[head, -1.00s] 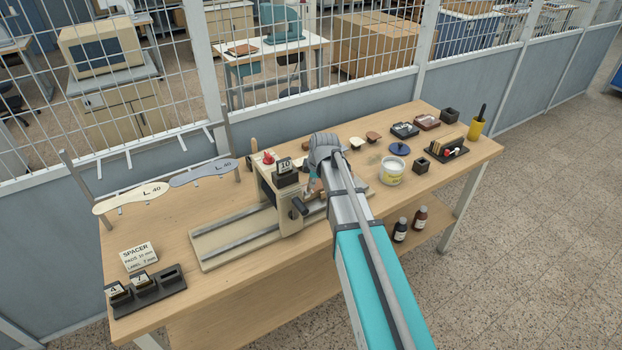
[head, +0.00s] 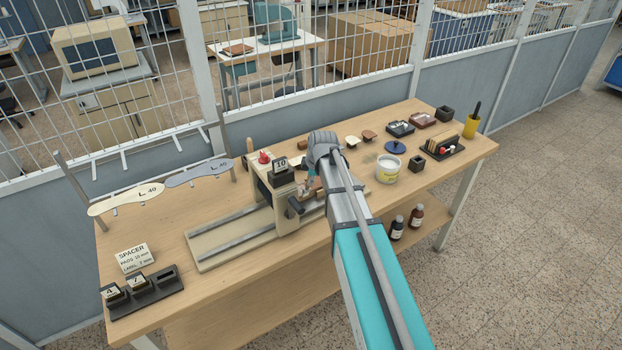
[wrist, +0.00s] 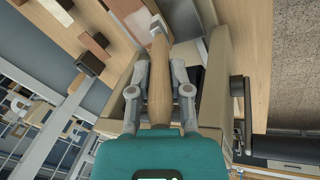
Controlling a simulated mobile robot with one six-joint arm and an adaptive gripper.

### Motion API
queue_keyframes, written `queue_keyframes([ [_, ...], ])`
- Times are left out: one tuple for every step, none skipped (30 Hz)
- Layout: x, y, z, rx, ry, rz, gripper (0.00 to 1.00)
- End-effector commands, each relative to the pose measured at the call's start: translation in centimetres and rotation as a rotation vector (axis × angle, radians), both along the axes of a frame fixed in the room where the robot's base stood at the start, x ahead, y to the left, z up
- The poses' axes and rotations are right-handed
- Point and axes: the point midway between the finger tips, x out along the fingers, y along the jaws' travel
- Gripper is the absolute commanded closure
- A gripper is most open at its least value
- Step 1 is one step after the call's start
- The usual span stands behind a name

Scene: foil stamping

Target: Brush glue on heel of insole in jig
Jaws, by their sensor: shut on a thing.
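My gripper (wrist: 157,88) is shut on a wooden handle (wrist: 159,65), which looks like the brush. A metal part shows at the handle's far end; the bristle tip is not clear. I cannot make out an insole in a jig there; my arm and the machine hide that spot. An open white pot with a yellow label (head: 387,174), likely the glue, stands right of my arm. Its blue lid (head: 396,148) lies behind it.
A white insole (head: 112,204) and a grey insole (head: 198,173) rest on a rack at left. A spacer sign (head: 134,257) and black block holder (head: 143,290) are at front left. A yellow cup (head: 470,127) stands far right. The wooden bench (head: 225,290) is clear at front.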

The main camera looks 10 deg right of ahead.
Motion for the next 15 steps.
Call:
queue_keyframes([
  [0.2,0.1,0.0,0.000,0.000,0.000,1.00],
  [0.4,0.1,0.0,0.000,0.000,0.000,1.00],
  [0.6,0.2,0.0,0.000,0.000,0.000,1.00],
  [0.8,0.2,0.0,0.000,0.000,0.000,1.00],
  [1.0,0.3,0.0,0.000,0.000,0.000,1.00],
  [1.2,0.4,-0.1,0.000,0.000,0.000,1.00],
  [1.4,0.4,-0.1,0.000,0.000,0.001,1.00],
  [1.6,0.5,-0.1,0.000,0.000,0.001,1.00],
  [1.8,0.6,-0.1,0.000,0.000,0.001,1.00],
  [2.0,0.7,-0.1,0.000,-0.001,0.001,1.00],
  [2.2,0.7,-0.1,0.000,-0.001,0.001,1.00],
  [2.4,0.8,-0.1,0.000,-0.001,0.001,1.00],
  [2.6,0.8,-0.1,0.000,-0.001,0.001,1.00],
  [2.7,0.9,-0.1,0.000,-0.001,0.001,1.00],
  [2.8,0.9,-0.1,0.000,-0.001,0.001,1.00],
])
